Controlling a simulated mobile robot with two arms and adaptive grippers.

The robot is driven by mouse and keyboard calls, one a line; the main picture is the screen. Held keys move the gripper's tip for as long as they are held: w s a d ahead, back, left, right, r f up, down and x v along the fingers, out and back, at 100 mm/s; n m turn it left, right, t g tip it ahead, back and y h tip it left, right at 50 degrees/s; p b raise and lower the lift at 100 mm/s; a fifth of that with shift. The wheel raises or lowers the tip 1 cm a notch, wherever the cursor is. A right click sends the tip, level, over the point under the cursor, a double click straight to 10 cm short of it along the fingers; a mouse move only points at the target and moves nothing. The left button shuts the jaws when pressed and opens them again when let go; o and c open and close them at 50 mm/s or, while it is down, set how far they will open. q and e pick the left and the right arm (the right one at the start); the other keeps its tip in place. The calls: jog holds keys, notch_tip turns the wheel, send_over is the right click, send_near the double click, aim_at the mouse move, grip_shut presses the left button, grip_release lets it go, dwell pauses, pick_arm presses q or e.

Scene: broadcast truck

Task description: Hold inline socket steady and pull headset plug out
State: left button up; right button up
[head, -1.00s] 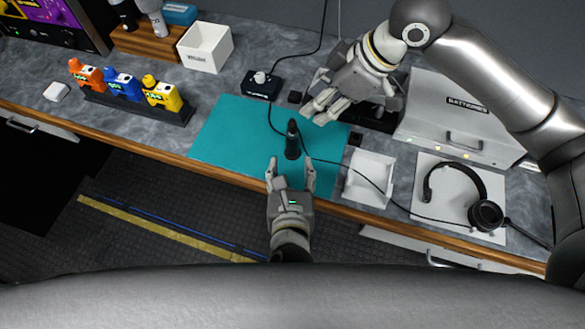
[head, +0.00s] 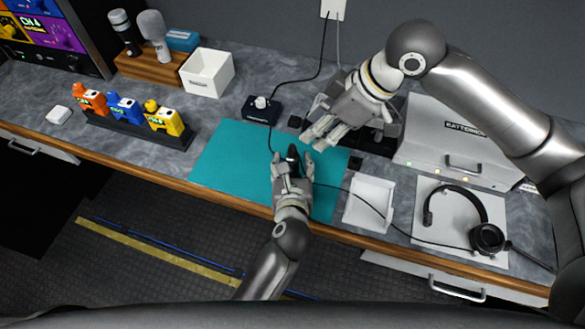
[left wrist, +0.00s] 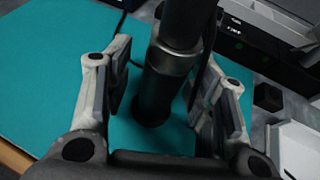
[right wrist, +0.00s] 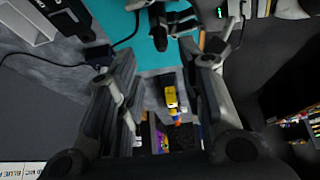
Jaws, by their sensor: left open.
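The black inline socket with the headset plug stands upright as one dark column (head: 292,153) on the teal mat. In the left wrist view, a lower black barrel (left wrist: 157,92) meets an upper black part (left wrist: 187,18) at a silver collar; which one is the plug I cannot tell for sure. My left gripper (head: 291,161) is open, its fingers on either side of the column with visible gaps. My right gripper (head: 318,122) is open and empty above the mat's back right, to the right of the column. The headset (head: 486,237) lies on a white pad at right.
The headset cable (head: 372,206) runs past a white tray (head: 369,204). A black box (head: 262,110) with a cable stands behind the mat (head: 232,160). A white battery case (head: 450,140) is at the back right. The mat's left side is clear.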

aim_at(292, 145)
pick_arm(q)
grip_shut()
pick_arm(e)
jog(key=shift+o, duration=0.8)
jog(key=shift+w+a+r, duration=0.15)
jog(key=shift+a, duration=0.2)
jog(key=w+a+r+n+g+h, duration=0.2)
jog(key=a+r+n+h, duration=0.1)
jog(key=a+n+h, duration=0.15)
jog(key=shift+m+h, duration=0.25)
jog(key=shift+h, duration=0.3)
jog(key=f, duration=0.6)
jog(key=shift+s+d+f, duration=0.1)
jog(key=shift+d, duration=0.15)
jog(key=shift+s+a+f, duration=0.1)
jog(key=shift+a+f, duration=0.1)
jog(key=shift+f, duration=1.2)
jog(key=shift+s+a+f, duration=0.1)
jog(key=shift+a+f, duration=0.05)
jog(key=shift+f, duration=1.2)
